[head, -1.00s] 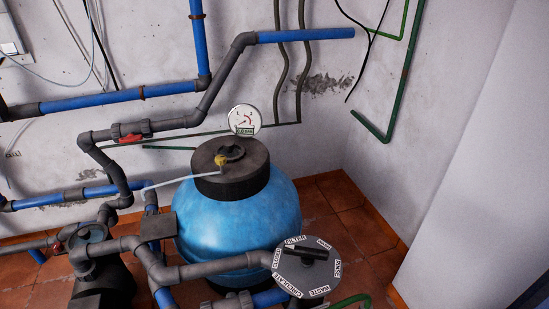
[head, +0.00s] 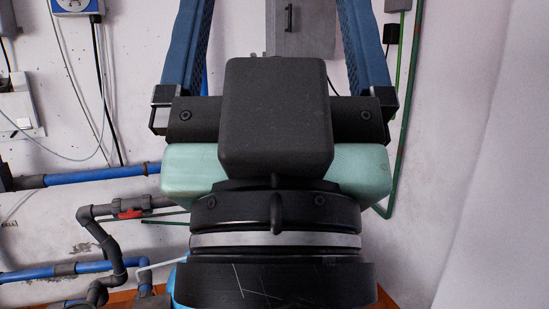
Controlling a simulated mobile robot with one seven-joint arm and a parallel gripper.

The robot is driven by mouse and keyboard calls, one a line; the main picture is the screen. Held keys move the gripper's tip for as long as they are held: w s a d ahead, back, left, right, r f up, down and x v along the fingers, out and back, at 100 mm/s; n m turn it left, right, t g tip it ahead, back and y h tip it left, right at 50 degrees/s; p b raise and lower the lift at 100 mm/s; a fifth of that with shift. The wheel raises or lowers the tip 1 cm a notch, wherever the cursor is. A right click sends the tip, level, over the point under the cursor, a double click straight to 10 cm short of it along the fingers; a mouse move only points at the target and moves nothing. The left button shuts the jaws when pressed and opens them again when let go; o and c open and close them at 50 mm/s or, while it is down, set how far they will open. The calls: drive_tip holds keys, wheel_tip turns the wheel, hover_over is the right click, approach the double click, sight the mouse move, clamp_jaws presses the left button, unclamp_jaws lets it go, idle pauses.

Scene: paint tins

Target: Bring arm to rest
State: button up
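My gripper (head: 273,30) fills the middle of the head view, close to the camera and pointing up. Its two blue fingers stand wide apart at left and right, and their tips run out of the top of the picture. Nothing is held between them; only the wall and a grey box behind show there. The black and pale green gripper body and my black wrist are below. The blue tank (head: 180,287) is almost wholly hidden behind my wrist, with only a sliver at its left edge showing. The round valve plate with its handle is not visible now.
Blue and grey pipes (head: 104,174) with a red valve handle (head: 131,214) run along the wall at left. A grey box (head: 300,30) is on the wall behind the fingers. Green pipes (head: 405,120) run down at right. A white surface (head: 490,180) fills the right side.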

wheel_tip(320, 180, up, 19)
drive_tip(key=p, duration=1.7)
drive_tip(key=shift+w, duration=0.2)
drive_tip(key=shift+o, duration=0.5)
drive_tip(key=shift+a, duration=0.1)
